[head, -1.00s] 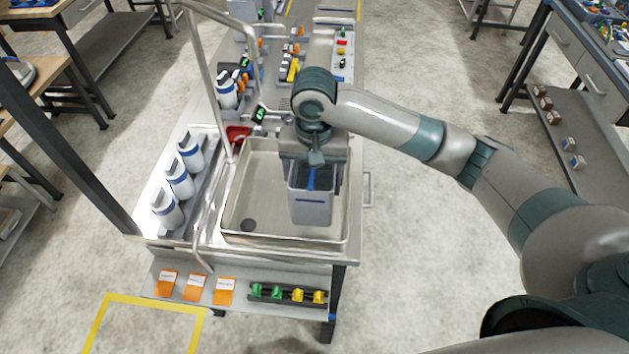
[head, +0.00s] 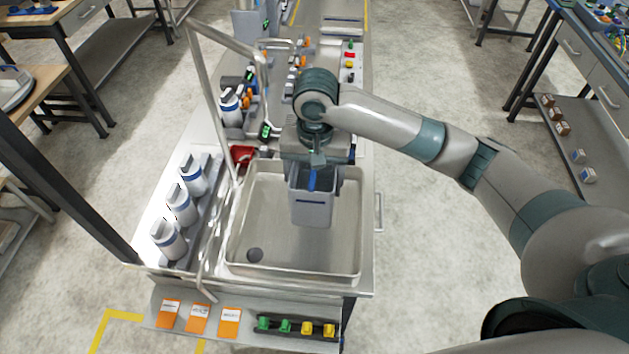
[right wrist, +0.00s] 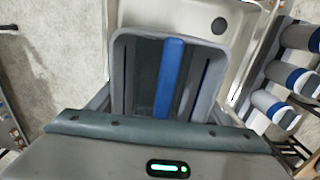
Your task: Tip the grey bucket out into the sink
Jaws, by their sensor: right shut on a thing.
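The grey bucket (head: 312,208) hangs upright from my right gripper (head: 315,178), over the right back part of the sink (head: 290,262). In the right wrist view the grey bucket (right wrist: 208,60) has its open top towards me, with a blue bar (right wrist: 169,78) across it between the jaws. My right gripper is shut on the bucket. The inside looks dark, and I cannot tell what it holds. The sink's bare basin and round drain (head: 255,255) show at the front left. My left gripper is in neither view.
A tall metal faucet frame (head: 200,75) rises at the sink's left. Several white bottles (head: 180,205) stand left of it. A red container (head: 242,156) sits behind the sink. Orange cards (head: 198,318) and green and yellow pieces (head: 296,327) lie on the front shelf.

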